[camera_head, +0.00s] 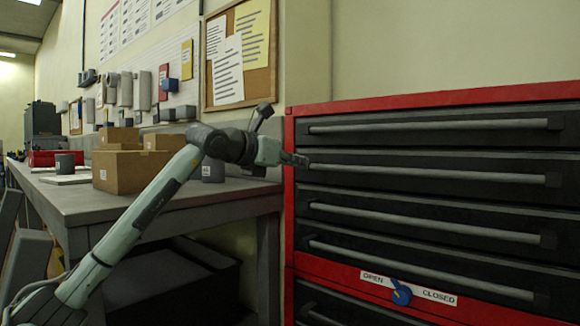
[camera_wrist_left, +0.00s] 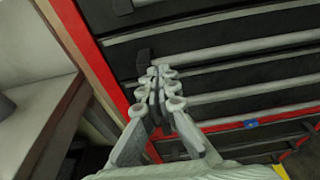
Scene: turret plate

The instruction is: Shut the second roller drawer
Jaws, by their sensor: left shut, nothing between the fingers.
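A red cabinet (camera_head: 440,101) with several black drawers fills the right of the head view. The second drawer from the top (camera_head: 420,160) has a long grey bar handle (camera_head: 430,173); how far it stands out is hard to tell. My left gripper (camera_head: 300,160) is shut and empty at the left end of this handle, by the cabinet's red side post. In the left wrist view its closed fingers (camera_wrist_left: 160,78) lie over the left ends of the drawer fronts; contact cannot be made out. My right gripper is not in view.
Below the upper drawers, a blue knob (camera_head: 401,292) sits on an OPEN/CLOSED label. A grey workbench (camera_head: 75,205) left of the cabinet holds cardboard boxes (camera_head: 128,170) and a dark cup (camera_head: 65,164). A pinboard (camera_head: 262,85) hangs above.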

